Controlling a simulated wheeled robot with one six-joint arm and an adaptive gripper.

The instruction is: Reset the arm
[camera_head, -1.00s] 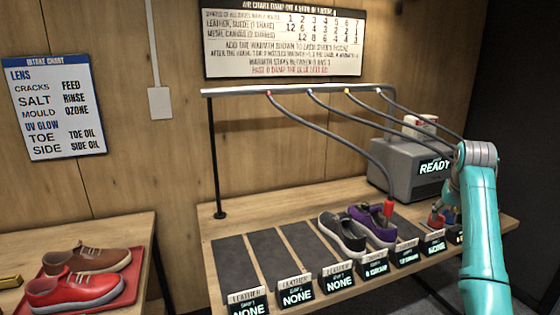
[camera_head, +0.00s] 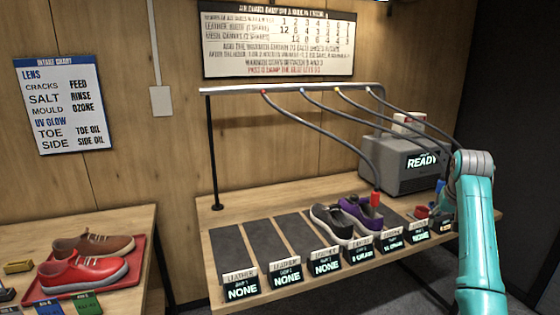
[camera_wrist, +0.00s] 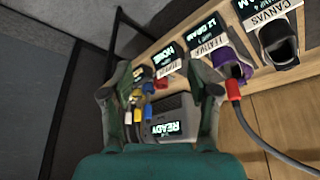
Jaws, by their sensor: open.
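My teal arm stands at the right of the head view, and my gripper (camera_wrist: 160,85) shows in the wrist view with its two fingers spread wide and nothing between them. In the head view the gripper's fingers are hidden behind or beside the arm. A black-and-grey shoe (camera_head: 332,222) and a purple shoe (camera_head: 362,216) stand side by side on the bench. A hose with a red nozzle (camera_head: 375,198) ends at the purple shoe. Both shoes also show at the right of the wrist view.
A grey machine reading READY (camera_head: 400,160) stands at the bench's back right. Several coloured nozzles (camera_wrist: 140,100) cluster near it. Empty dark mats (camera_head: 270,248) line the bench's left. A red tray (camera_head: 128,282) with a brown shoe and a red shoe lies on the left table.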

